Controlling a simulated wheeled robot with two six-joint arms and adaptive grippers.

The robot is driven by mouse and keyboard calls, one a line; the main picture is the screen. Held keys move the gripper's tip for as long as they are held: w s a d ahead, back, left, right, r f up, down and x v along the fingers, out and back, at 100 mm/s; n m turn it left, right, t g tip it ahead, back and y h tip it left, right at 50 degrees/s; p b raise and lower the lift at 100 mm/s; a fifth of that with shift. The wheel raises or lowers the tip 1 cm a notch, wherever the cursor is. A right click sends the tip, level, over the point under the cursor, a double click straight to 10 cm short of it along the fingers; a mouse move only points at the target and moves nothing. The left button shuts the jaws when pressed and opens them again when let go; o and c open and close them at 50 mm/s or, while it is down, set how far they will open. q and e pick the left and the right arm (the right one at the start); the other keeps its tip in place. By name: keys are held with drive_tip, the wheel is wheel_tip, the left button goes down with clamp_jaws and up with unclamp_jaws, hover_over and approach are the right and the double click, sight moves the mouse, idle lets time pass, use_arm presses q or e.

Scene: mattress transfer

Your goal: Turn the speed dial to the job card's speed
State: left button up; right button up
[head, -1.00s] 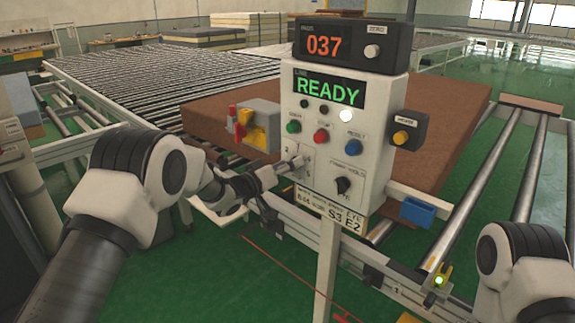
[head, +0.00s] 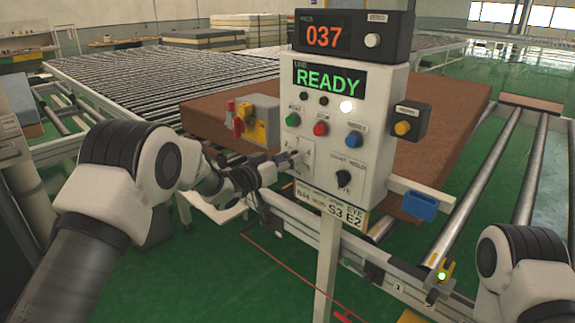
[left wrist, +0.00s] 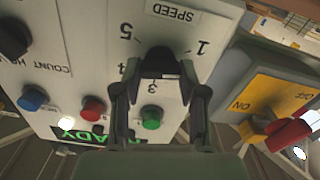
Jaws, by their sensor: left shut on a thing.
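The grey control box (head: 330,125) stands on a post in the middle of the head view. Its job card (head: 331,203) below the panel reads S3 and E2. My left gripper (head: 290,161) reaches the lower left of the panel from the left and hides most of the speed dial there. In the left wrist view the black speed dial (left wrist: 161,62) sits between my left fingertips, which are shut on it. That view is upside down; the numbers 1, 3, 4 and 5 show around the dial. A small pale mark on the knob faces the 3. My right gripper is out of view.
A count-hold knob (head: 344,179) and green, red and blue buttons (head: 321,128) sit close by on the panel. A brown mattress (head: 440,110) lies behind on rollers. The display (head: 325,37) reads 037.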

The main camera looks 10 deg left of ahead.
use_arm(q)
drive_tip(key=shift+s+d+f+m+b, duration=0.1)
drive_tip(key=shift+m+b, duration=2.7)
drive_tip(key=shift+m, duration=0.55)
drive_tip(key=shift+d+f+m+b, duration=0.1)
drive_tip(key=shift+f+m+b, duration=0.05)
drive_tip(key=shift+m+b, duration=2.9)
drive_tip(key=shift+s+f+m+b, duration=0.1)
drive_tip(key=shift+m+b, duration=2.4)
drive_tip(key=shift+m, duration=1.1)
drive_tip(key=o, duration=1.1)
drive_tip(key=shift+r, duration=0.1)
drive_tip(key=shift+o, duration=0.2)
drive_tip(key=v, duration=1.2)
